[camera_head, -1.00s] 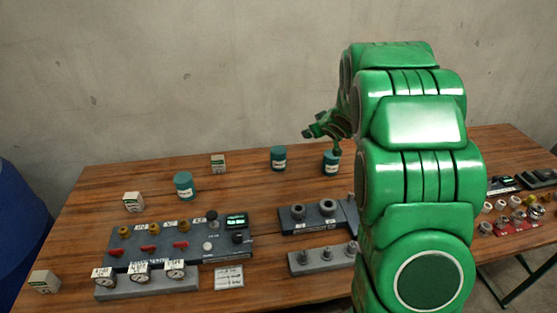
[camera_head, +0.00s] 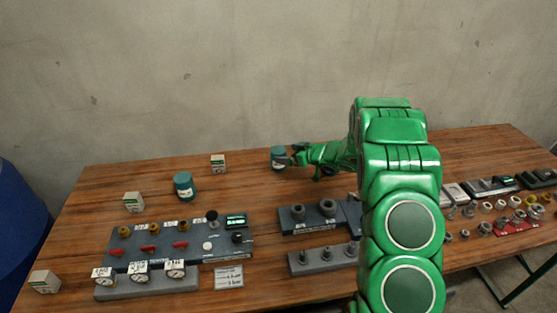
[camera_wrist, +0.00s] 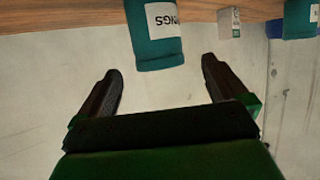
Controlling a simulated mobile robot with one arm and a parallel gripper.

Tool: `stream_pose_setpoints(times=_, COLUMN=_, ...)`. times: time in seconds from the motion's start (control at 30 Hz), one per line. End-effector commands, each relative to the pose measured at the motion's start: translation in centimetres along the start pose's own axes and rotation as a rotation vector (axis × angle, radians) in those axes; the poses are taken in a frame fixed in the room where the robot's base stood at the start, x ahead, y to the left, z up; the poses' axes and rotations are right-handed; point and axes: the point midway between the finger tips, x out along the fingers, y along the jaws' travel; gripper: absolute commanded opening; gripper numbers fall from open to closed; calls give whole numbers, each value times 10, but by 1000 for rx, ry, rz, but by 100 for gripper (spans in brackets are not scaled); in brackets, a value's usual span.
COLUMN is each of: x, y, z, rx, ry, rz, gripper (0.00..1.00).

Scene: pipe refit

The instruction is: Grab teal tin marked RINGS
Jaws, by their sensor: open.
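The teal tin marked RINGS (camera_wrist: 152,48) is in the wrist view at top centre, its label upside down there. In the head view my gripper (camera_head: 297,160) is low at the tin's right side.
Another teal tin (camera_head: 184,187) stands to the left, with small white boxes (camera_head: 218,163) (camera_head: 133,202) near it. A grey valve panel (camera_head: 180,248) and ring blocks (camera_head: 318,216) fill the front. The table's (camera_head: 250,185) strip before the RINGS tin is clear.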

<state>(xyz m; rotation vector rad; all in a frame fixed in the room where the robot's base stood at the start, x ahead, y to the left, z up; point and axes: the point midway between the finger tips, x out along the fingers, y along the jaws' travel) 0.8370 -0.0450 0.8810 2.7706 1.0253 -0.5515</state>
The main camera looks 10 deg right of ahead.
Motion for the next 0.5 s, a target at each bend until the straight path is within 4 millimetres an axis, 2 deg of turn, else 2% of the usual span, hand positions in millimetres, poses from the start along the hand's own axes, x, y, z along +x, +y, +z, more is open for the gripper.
stream_pose_setpoints(times=0.5, x=35, y=-1, z=-1, rx=0, ry=1, rz=-4, gripper=100)
